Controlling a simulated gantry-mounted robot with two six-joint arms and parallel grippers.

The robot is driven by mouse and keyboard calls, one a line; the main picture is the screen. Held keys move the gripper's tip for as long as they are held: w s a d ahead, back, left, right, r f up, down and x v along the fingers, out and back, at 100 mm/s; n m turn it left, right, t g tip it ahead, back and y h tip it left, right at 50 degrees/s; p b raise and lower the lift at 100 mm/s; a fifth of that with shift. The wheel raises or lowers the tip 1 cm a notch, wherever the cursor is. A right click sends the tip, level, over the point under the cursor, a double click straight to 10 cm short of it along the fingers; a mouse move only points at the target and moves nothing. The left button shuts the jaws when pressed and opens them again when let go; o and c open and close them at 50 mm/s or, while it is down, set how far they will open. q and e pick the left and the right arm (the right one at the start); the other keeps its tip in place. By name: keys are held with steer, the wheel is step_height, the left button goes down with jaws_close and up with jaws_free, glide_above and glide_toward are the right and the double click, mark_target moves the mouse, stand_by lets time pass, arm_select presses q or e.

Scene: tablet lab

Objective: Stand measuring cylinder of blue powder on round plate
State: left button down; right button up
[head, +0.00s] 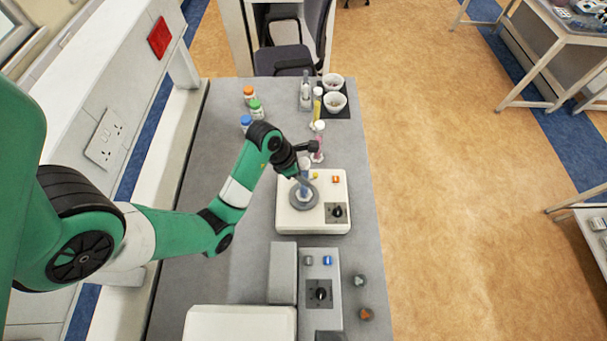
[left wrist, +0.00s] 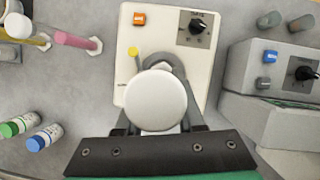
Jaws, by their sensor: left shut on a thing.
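The measuring cylinder of blue powder (head: 304,187) is upright over the round plate, with blue showing below my gripper. Its white top (left wrist: 157,101) fills the middle of the left wrist view and hides its body. The grey round plate (head: 296,203) lies on a cream device with a dial; its edge shows behind the white top in the left wrist view (left wrist: 173,62). My left gripper (head: 304,169) is shut on the cylinder above the plate. I cannot tell whether the cylinder's foot touches the plate. My right gripper is not in view.
Pink (head: 317,155) and yellow (head: 318,131) cylinders stand behind the cream device (head: 338,190). Several capped bottles (head: 256,108) stand at the back left, white bowls (head: 335,103) at the back right. A grey device (head: 320,270) with a dial is in front.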

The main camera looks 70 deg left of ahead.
arm_select(q)
steer(key=shift+f, duration=0.1)
stand_by(0.4)
steer(key=shift+c, duration=2.2)
jaws_free()
steer(key=p+v, duration=0.8)
steer(key=v, duration=0.3)
steer(key=shift+r, duration=0.35)
steer(key=shift+s, duration=0.15)
